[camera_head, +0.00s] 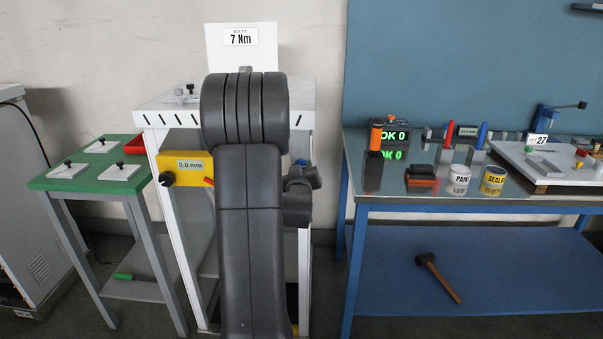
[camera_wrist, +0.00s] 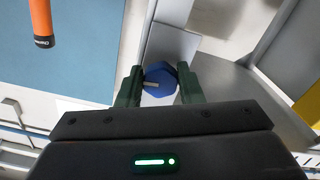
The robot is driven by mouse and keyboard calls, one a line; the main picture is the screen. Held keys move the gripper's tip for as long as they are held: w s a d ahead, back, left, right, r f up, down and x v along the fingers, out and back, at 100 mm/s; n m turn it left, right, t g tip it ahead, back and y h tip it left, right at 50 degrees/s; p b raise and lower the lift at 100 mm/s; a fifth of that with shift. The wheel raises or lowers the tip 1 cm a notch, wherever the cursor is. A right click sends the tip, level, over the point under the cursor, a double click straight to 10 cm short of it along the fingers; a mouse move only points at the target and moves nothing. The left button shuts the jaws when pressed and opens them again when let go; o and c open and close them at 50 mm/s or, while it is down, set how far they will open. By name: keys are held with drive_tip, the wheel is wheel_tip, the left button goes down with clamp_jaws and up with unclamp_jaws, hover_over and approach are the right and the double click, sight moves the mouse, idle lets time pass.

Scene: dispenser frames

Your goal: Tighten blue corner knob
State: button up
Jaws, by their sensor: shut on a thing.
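The blue corner knob (camera_wrist: 160,74) is in the wrist view, at the corner of a pale metal frame. My gripper (camera_wrist: 159,84) has its two dark green fingers on either side of the knob and is shut on it. A small grey bar crosses the knob's near face. In the head view my arm covers the middle of the white stand (camera_head: 150,118), and my fingers cannot be made out there.
A green table (camera_head: 75,178) stands left. A blue bench (camera_head: 440,206) with cans, tools and a display stands right. An orange cylinder (camera_wrist: 41,18) shows in the wrist view.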

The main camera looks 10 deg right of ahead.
drive_tip(key=m+b, duration=1.2)
drive_tip(key=b, duration=0.1)
drive_tip(key=m+b, duration=0.6)
drive_tip(key=m, duration=0.1)
drive_tip(key=shift+a+r+b, duration=0.15)
drive_tip(key=shift+a+b, duration=0.15)
drive_tip(key=shift+b, duration=0.1)
drive_tip(key=o, duration=1)
drive_tip(key=shift+w, duration=0.1)
drive_tip(key=shift+c, duration=0.2)
drive_tip(key=p+v, duration=0.1)
drive_tip(key=v, duration=1.3)
drive_tip(key=shift+w, duration=0.1)
